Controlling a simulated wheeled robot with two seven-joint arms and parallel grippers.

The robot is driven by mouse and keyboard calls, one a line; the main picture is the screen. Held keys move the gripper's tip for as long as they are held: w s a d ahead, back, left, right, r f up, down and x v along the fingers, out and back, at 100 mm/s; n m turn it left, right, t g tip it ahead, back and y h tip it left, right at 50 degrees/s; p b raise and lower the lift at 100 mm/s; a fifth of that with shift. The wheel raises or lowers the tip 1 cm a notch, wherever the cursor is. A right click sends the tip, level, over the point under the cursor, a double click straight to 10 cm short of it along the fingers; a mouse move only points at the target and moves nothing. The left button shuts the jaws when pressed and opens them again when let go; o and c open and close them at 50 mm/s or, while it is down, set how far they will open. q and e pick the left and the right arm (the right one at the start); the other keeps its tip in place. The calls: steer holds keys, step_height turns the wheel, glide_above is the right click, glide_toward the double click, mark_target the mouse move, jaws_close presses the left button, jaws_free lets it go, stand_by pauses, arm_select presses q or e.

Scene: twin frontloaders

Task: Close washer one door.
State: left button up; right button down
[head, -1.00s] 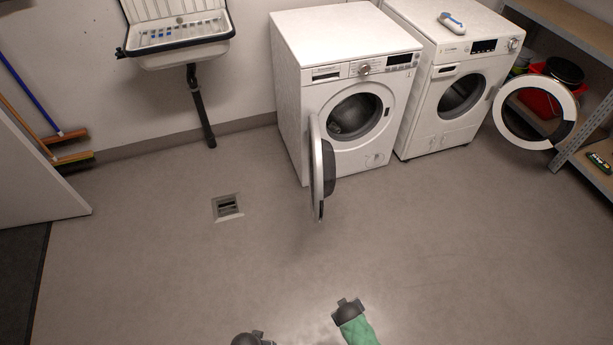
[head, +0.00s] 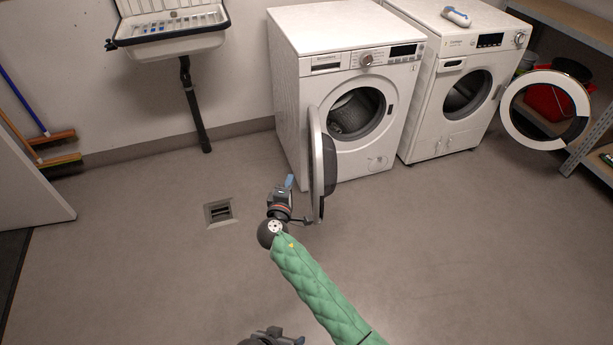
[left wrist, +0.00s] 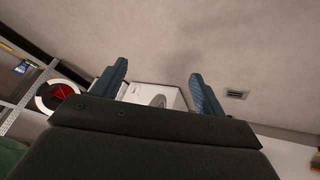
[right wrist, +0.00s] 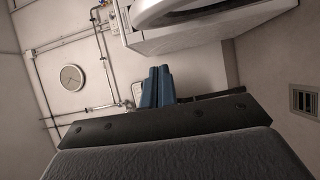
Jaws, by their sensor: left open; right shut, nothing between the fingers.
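The left washer (head: 345,80) has its round door (head: 318,150) standing wide open, swung out toward me on its left side. A second washer (head: 460,80) at the right also has its door (head: 545,110) open; I cannot tell from labels which is washer one. My right gripper (head: 289,183), on the green-sleeved arm, is shut and empty, just left of the left washer's door; contact is unclear. Its blue fingers (right wrist: 157,88) are together in the right wrist view. My left gripper (head: 272,339) is low at the bottom edge; its fingers (left wrist: 157,85) are apart and empty.
A shelf unit (head: 575,25) stands at the right, by the second washer's door. A sink (head: 170,35) with a drain pipe is at the back left, and brooms (head: 50,138) lean left. The floor around the drain grate (head: 219,211) is clear.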

mark_target(322, 165)
arm_select(q)
step_height(322, 165, up, 12)
steer(key=s+g+p, duration=0.1)
steer(key=p, duration=0.2)
steer(key=shift+s+a+r, duration=0.2)
steer(key=shift+a+r, duration=0.05)
steer(key=shift+a, duration=0.2)
arm_select(e)
steer(key=w+d, duration=0.5)
steer(key=w, duration=0.5)
steer(key=shift+d+r, duration=0.25)
steer(key=shift+r, duration=0.15)
steer(key=shift+w, duration=0.1)
